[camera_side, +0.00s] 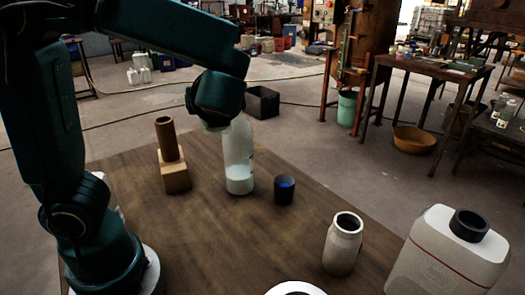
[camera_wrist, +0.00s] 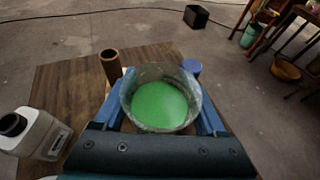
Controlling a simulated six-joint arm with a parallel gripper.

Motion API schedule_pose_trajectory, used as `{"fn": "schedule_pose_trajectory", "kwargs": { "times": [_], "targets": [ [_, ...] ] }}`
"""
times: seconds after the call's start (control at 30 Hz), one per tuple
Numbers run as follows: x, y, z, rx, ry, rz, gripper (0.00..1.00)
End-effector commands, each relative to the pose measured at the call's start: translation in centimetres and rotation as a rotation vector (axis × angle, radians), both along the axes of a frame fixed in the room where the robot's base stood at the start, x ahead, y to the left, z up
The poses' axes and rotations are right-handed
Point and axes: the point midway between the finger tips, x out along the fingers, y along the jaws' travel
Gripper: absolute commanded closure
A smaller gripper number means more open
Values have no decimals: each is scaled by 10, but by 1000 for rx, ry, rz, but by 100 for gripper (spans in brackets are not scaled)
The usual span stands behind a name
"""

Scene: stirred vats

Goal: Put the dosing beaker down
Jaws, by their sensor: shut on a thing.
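The dosing beaker (camera_wrist: 128,100) is a clouded, see-through round vessel with green contents (camera_wrist: 160,105), seen from above in the wrist view. My gripper (camera_wrist: 160,96) is shut on it, with one blue finger on either side. In the side view, my gripper's fingers are not clear below the dark green wrist. A clear bottle-shaped vessel with white contents (camera_side: 239,182) shows beside and below the wrist there. I cannot tell whether it is the held beaker. No green contents show in that view. Whether the beaker touches the table is hidden.
On the wooden table (camera_side: 225,230) are a brown tube (camera_side: 166,138) on a wood block (camera_side: 175,175), a dark cup with a blue top (camera_side: 284,192), a pale jar (camera_side: 341,250) and a white jug (camera_side: 445,262). Bare table lies between the block and the jar.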

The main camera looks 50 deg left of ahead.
Motion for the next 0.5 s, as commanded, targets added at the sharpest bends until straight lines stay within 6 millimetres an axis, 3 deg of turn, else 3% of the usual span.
{"fn": "schedule_pose_trajectory", "kwargs": {
  "times": [0.2, 0.5],
  "targets": [
    [32, -43, 0, 1, 0, -147, 93],
    [62, -105, -1, 3, -1, -330, 93]
  ]
}}
